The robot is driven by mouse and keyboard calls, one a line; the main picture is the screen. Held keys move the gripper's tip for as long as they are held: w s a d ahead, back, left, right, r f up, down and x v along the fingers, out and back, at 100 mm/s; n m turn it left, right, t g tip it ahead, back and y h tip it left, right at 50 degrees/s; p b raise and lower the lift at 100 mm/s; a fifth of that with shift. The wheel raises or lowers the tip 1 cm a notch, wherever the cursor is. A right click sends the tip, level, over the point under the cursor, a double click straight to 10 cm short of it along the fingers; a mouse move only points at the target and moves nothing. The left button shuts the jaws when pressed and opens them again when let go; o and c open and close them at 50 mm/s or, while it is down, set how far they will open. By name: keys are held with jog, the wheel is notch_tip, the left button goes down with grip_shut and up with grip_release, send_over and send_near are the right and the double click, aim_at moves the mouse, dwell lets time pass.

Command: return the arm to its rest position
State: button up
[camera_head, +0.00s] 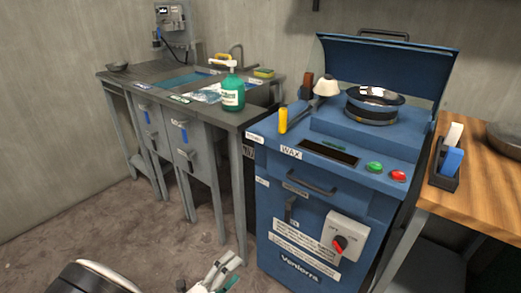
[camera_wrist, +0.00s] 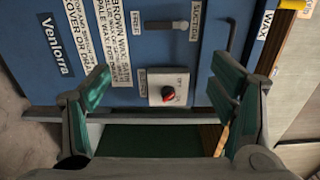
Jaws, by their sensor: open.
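My gripper (camera_head: 224,268) is at the bottom of the head view, low in front of the blue machine and left of its front panel. In the wrist view my gripper (camera_wrist: 165,98) has its two green-padded fingers wide apart with nothing between them. Beyond them is the front of the blue machine (camera_wrist: 120,60), with a red knob on a white switch plate (camera_wrist: 168,87). The same machine (camera_head: 310,195) stands upright in the head view with its lid raised. A metal bowl (camera_head: 374,97) sits on top of it.
A grey workbench (camera_head: 190,110) with a green soap bottle (camera_head: 232,93) stands left of the machine. A wooden table (camera_head: 485,185) with a dark holder (camera_head: 445,165) is at the right. Open floor (camera_head: 60,225) lies at the left front.

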jog(key=s+d+r+m+g+y, duration=0.1)
jog(key=s+d+r+m+g, duration=0.1)
jog(key=d+r+m+g, duration=0.75)
jog(key=s+d+r+m+g, duration=0.2)
jog(key=d+r+m+g, duration=0.3)
jog(key=d+r+m, duration=0.9)
jog(key=s+d+r+m+g+y, duration=0.2)
jog(key=s+d+r+m+y, duration=0.25)
jog(key=s+r+m, duration=0.5)
jog(key=s+m+t+y, duration=0.4)
jog(key=s+m+y, duration=0.2)
jog(key=s+m, duration=0.65)
notch_tip(320, 180, up, 23)
jog(key=t+p, duration=0.3)
jog(key=p, duration=1.7)
jog(key=shift+a, duration=0.45)
